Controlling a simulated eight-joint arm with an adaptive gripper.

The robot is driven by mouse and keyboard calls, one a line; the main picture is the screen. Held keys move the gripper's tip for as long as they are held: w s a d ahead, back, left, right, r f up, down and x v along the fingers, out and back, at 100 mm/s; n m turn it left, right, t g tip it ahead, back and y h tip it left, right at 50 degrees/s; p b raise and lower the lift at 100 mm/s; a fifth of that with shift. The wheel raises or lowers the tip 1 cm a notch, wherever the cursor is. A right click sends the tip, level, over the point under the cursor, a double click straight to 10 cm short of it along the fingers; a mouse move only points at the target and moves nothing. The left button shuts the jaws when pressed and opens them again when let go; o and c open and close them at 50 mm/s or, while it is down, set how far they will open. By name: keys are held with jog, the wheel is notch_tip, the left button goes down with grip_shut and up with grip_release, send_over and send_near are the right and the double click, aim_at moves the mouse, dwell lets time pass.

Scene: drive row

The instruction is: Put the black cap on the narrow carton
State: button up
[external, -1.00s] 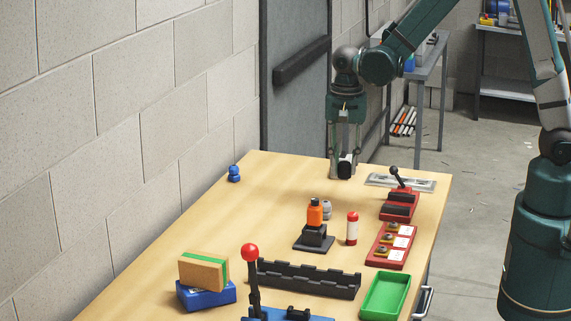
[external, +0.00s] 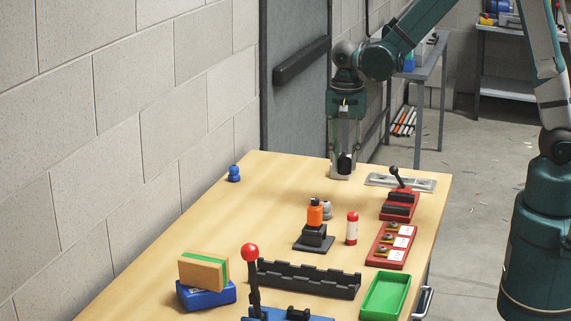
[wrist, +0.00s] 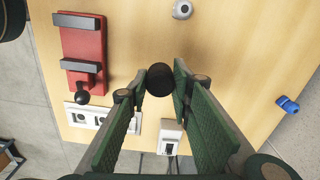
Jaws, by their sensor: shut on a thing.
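My gripper (external: 344,160) points down at the far end of the table, its two fingers close around a small dark thing. In the wrist view the round black cap (wrist: 160,79) sits between the fingertips of my gripper (wrist: 160,82), seen from above. It also shows dark and small in the external view (external: 345,163). A tan block with a green stripe (external: 203,272) lies on a blue box (external: 207,296) at the near left. I cannot tell for sure which thing is the narrow carton.
A pale box with a black switch (wrist: 170,138) is close to the fingers. The table's left middle is clear.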

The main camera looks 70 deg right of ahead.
jog(key=w+a+r+n+p, duration=0.25)
jog(key=w+a, duration=0.55)
jog(key=a, duration=0.5)
jog(key=w+a+r+n+p, duration=0.1)
jog(key=w+a+r, duration=0.45)
jog(key=a, duration=0.75)
jog(key=w+a+r+n+p, duration=0.1)
jog(key=a+n, duration=0.1)
jog(key=a, duration=1.4)
jog(key=w+a+r+n+p, duration=0.1)
jog(key=a+r+n+p, duration=0.1)
jog(key=a, duration=1.5)
jog(key=shift+w+a+r, duration=0.25)
jog(key=shift+r, duration=0.05)
jog(key=shift+f+p, duration=0.5)
jog(key=shift+f, duration=2.6)
jog(key=shift+f, duration=0.1)
